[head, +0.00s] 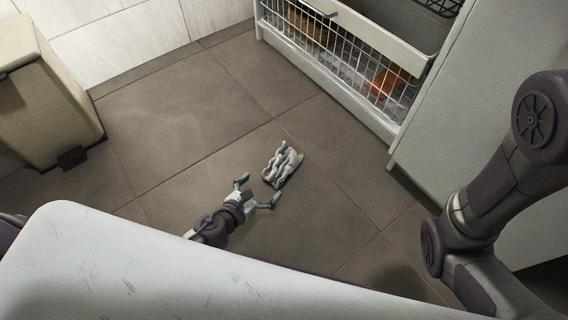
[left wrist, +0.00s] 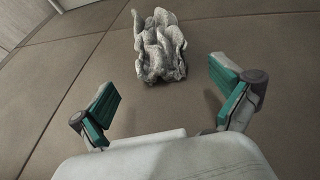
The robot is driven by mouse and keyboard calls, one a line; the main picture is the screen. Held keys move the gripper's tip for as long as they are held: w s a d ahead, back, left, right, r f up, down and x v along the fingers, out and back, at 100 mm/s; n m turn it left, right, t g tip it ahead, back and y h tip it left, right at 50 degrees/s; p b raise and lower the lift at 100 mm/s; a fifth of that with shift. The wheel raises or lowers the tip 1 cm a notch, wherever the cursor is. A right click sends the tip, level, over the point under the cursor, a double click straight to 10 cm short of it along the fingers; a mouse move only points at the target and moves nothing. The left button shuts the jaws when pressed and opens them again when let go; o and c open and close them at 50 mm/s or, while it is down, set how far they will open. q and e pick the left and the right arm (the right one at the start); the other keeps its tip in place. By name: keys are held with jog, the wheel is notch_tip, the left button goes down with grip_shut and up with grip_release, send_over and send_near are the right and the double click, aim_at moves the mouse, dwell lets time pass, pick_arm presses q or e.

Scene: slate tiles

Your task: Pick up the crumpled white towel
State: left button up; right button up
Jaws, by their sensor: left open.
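The crumpled white towel (head: 282,164) lies in a small folded heap on the slate floor, in the middle of the head view. It also shows at the top middle of the left wrist view (left wrist: 160,48), ahead of the fingers. My left gripper (head: 258,190) is open and empty, just short of the towel on its lower-left side. In the left wrist view its two teal-padded fingers (left wrist: 168,98) are spread wide, with bare floor between them and the towel. My right arm shows at the right of the head view, but its gripper does not.
A beige pedal bin (head: 45,95) stands at the left by the white tiled wall. An open cabinet with white wire baskets (head: 350,60) stands at the upper right, beside a pale panel (head: 470,100). The floor around the towel is clear.

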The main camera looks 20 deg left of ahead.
aim_at(269, 180)
pick_arm(q)
jog(key=x, duration=0.4)
jog(key=shift+b, duration=0.3)
jog(key=shift+b+x, duration=0.7)
jog(key=shift+x, duration=1.95)
jog(key=shift+w+r, duration=0.1)
jog(key=shift+r, duration=0.15)
jog(key=shift+c, duration=0.2)
jog(key=c, duration=0.7)
